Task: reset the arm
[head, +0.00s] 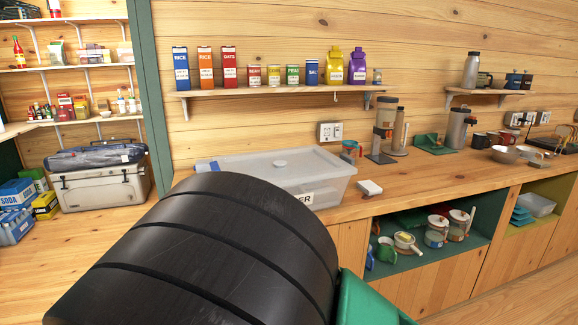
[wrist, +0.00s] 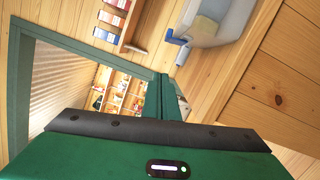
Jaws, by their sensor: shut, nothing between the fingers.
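My gripper (wrist: 165,84) shows in the wrist view as a green body with a dark edge strip. Its green fingers are together and empty in the middle of the view, apart from the shelves and counter beyond. In the head view a large black banded part of my arm (head: 200,260) fills the lower left, with a green part (head: 370,303) at its right edge. The fingers are not visible in the head view.
A wooden counter (head: 400,181) holds a translucent lidded bin (head: 325,172), partly hidden by my arm. Wall shelves (head: 275,91) carry boxes and cans. A white cooler (head: 100,189) stands at left. Bare floor (head: 540,295) shows at lower right.

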